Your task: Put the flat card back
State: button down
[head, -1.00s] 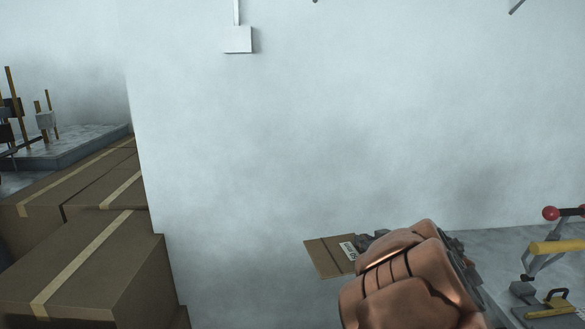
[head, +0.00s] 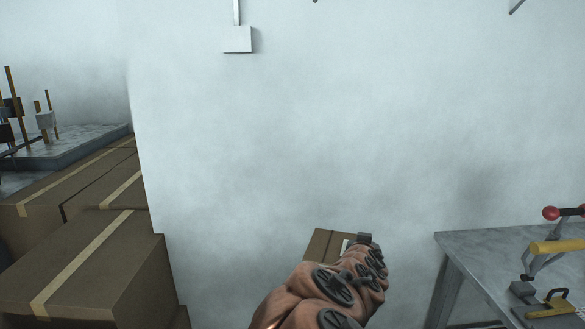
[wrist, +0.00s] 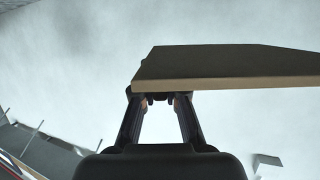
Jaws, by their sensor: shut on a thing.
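The flat card (head: 325,243) is a brown cardboard piece with a white label, which is mostly hidden behind my gripper in the head view. My gripper (head: 364,239) is shut on the card near its edge and holds it in the air in front of the pale wall, left of the grey table. In the wrist view the card (wrist: 225,66) shows nearly edge-on beyond the fingertips, reaching out to the right. The fingers of my gripper (wrist: 158,98) meet at the card's near left part.
The grey table (head: 480,250) stands at the right, with a press that has a red knob (head: 550,213) and a yellow bar. Taped cardboard boxes (head: 85,265) are stacked at the left. The space before the wall between them is open.

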notch_tip(320, 180, down, 14)
jog(key=w+n+y, duration=0.2)
jog(key=n+y, duration=0.1)
jog(key=y, duration=0.1)
jog(key=shift+w+r+t, duration=0.25)
jog(key=shift+w+t, duration=0.05)
jog(key=shift+d, duration=0.1)
dwell(1.9)
